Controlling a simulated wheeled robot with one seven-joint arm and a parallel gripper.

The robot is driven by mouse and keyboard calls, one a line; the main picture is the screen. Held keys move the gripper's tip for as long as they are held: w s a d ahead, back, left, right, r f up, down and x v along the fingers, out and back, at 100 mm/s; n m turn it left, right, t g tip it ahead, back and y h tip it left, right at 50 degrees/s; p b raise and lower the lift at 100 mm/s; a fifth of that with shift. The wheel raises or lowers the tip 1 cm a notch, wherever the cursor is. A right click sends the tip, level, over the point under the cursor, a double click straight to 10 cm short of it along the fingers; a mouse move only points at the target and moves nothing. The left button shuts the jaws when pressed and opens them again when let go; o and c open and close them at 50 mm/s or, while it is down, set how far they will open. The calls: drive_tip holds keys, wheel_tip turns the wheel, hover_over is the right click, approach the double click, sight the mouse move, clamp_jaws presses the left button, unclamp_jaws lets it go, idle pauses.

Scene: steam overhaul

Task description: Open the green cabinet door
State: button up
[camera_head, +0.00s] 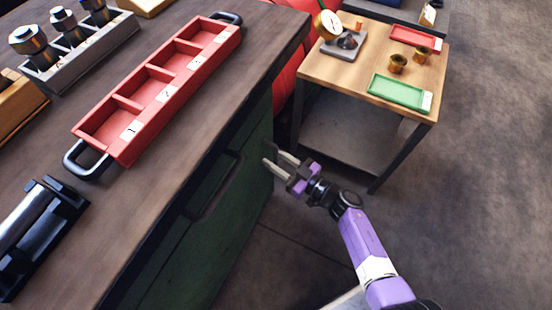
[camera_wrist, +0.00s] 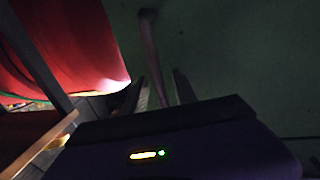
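The green cabinet door (camera_head: 225,215) is on the dark front under the workbench, and it looks closed. A long dark bar handle (camera_head: 213,187) is on it. In the head view my gripper (camera_head: 275,160) is to the right of the handle, its two fingers apart and pointing toward the cabinet. In the wrist view the green door (camera_wrist: 240,60) fills the right side in shadow. The handle bar (camera_wrist: 152,45) runs down into the gap between my open fingers (camera_wrist: 157,88). I cannot tell whether the fingertips reach around it. Nothing is gripped.
The workbench top (camera_head: 215,100) overhangs the door and carries a red compartment tray (camera_head: 122,150). A small wooden-topped table (camera_head: 345,75) with trays and brass parts stands behind my gripper. A red rounded object (camera_wrist: 75,45) is at left. The floor at right is clear.

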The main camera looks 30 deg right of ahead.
clamp_jaws()
idle(1.3)
